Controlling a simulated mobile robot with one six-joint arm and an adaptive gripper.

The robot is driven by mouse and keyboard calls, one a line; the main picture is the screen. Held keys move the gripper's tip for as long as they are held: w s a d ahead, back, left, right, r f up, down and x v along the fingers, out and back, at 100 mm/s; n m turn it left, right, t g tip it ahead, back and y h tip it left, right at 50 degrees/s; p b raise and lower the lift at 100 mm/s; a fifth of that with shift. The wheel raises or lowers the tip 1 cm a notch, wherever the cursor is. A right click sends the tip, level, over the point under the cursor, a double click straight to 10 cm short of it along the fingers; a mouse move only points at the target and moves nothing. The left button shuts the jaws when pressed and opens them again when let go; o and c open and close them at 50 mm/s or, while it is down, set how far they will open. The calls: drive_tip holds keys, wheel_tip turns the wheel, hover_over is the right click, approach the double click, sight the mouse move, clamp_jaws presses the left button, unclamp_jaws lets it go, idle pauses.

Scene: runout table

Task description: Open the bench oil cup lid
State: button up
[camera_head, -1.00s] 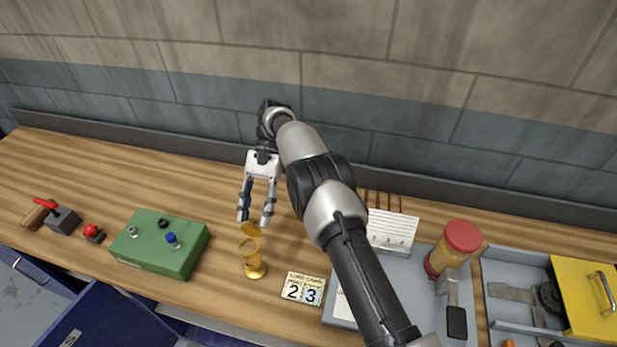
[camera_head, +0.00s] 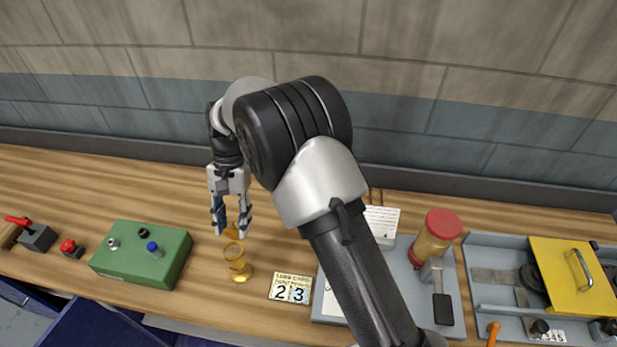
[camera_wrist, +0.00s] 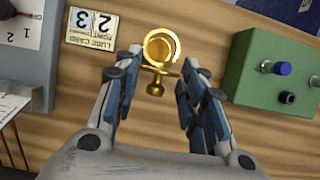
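The brass oil cup (camera_head: 238,268) stands upright on the wooden bench. Its lid (camera_head: 232,233) appears raised at the wall side of the cup, with the round rim visible in front of it. In the wrist view, the cup (camera_wrist: 160,40) shows as a bright ring from above, with a narrow bar and a small knob (camera_wrist: 155,89) on the near side. My gripper (camera_head: 231,226) is open and points down just behind the cup. In the wrist view its fingertips (camera_wrist: 162,64) lie on either side of the bar, with gaps visible and nothing held.
A green box (camera_head: 142,256) with knobs stands left of the cup. A lube card (camera_head: 290,288) lies to the right. The wall rises behind the bench.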

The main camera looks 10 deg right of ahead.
drive_tip(key=p+v, duration=0.4)
drive_tip(key=v, duration=1.4)
drive_tip(key=s+d+r+n+t+b, duration=0.1)
drive_tip(key=s+d+r+t+b, duration=0.1)
drive_tip(key=s+d, duration=0.5)
drive_tip(key=s+d+r+n+t+b, duration=0.1)
drive_tip(key=s+d+r+t+b, duration=0.2)
drive_tip(key=s+d, duration=0.4)
drive_tip(key=shift+s+d+r+b, duration=0.4)
drive_tip(key=shift+s+r+b, duration=0.15)
drive_tip(key=shift+r, duration=0.25)
drive_tip(key=shift+c, duration=0.3)
